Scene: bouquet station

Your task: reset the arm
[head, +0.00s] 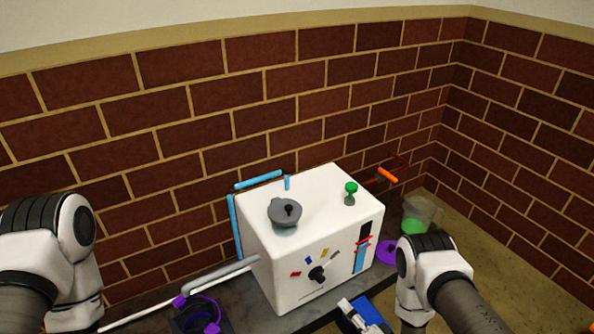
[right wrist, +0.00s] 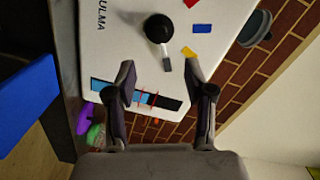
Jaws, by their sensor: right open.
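My right gripper (right wrist: 160,77) is open in the right wrist view, with nothing between its two dark fingertips. It faces the front panel of a white box-shaped machine (right wrist: 112,35). In the head view my right arm (head: 430,265) comes in at the lower right; a small white and black part (head: 350,314) at the bottom edge may belong to the gripper. My left arm (head: 50,245) shows at the left of the head view, with its gripper out of view.
The white machine (head: 275,255) stands on a dark counter (head: 240,296), with a grey lidded knob (head: 284,212) and green knob (head: 350,190) on top. A purple disc (head: 387,252), green-filled jug (head: 420,214) and blue block (head: 368,311) are near. Brick walls close the back and right.

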